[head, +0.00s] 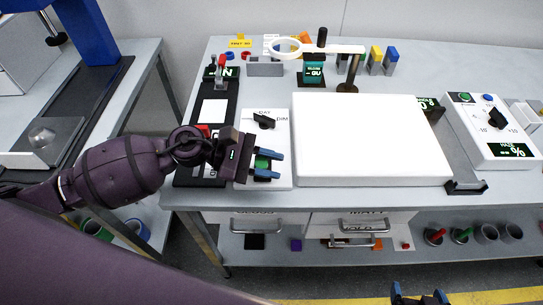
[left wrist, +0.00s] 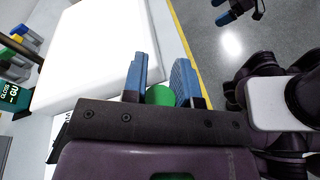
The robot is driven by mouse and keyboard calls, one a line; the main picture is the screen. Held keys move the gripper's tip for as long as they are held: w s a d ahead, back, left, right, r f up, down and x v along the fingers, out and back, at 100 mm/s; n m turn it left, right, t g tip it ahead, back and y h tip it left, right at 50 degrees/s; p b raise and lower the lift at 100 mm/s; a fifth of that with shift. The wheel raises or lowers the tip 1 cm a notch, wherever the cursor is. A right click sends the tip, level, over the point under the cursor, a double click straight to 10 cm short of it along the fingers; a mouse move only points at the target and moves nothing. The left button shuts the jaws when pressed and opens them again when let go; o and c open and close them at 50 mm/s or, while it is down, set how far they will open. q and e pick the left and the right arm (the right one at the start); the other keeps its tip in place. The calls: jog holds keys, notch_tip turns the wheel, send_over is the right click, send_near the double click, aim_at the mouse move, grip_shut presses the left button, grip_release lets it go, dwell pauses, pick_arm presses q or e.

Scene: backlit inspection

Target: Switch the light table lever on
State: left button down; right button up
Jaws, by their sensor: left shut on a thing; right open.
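The light table (head: 370,140) is a large white slab on the bench. A white control box (head: 279,141) stands at its left with a black dial marked DIM. The lever's green knob (head: 262,163) is at the front of this box, partly hidden by my left gripper (head: 280,165). In the left wrist view the green knob (left wrist: 160,95) sits between the blue fingers of my left gripper (left wrist: 165,85), which is shut on it. The lever's shaft is hidden, so its position cannot be told. My right gripper (head: 420,297) is open and empty at the bottom edge, away from the bench.
A magnifier ring (head: 286,47) on an arm stands behind the slab. A haze meter (head: 492,130) stands at the right. A black device with a red part (head: 205,131) lies left of the control box, close to my left arm. Drawers (head: 362,224) are below the bench front.

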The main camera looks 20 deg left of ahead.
pick_arm(q)
jog(key=shift+s+f+m, duration=0.15)
jog(key=shift+s+m, duration=0.05)
jog(key=shift+m, duration=0.1)
dwell(0.4)
jog(key=c, duration=0.9)
grip_release()
jog(key=shift+b+v, duration=0.95)
jog(key=shift+v, duration=4.45)
jog(key=shift+s, duration=0.1)
